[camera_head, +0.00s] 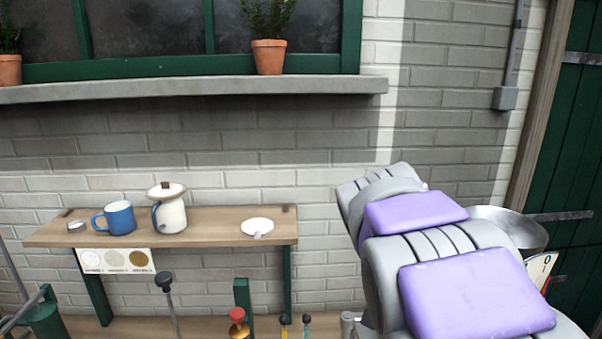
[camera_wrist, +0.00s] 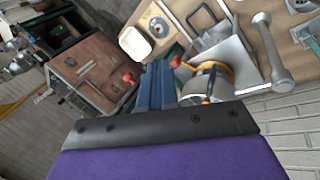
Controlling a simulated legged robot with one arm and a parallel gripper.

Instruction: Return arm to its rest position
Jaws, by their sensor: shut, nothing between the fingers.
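My arm, grey with lilac pads, fills the right of the head view and appears folded back. My gripper cannot be made out in that view. In the wrist view my gripper (camera_wrist: 157,84) shows as dark blue fingers close together beyond a black bar, shut with nothing seen between them.
A stone sill (camera_head: 200,88) with potted plants runs above the shelf. A metal pan (camera_head: 510,228) and green door (camera_head: 568,150) are behind my arm. A red-knobbed brass piece (camera_head: 238,325) is at the bottom. The wrist view shows a brown-topped cabinet (camera_wrist: 92,68) and a cream tray (camera_wrist: 135,43).

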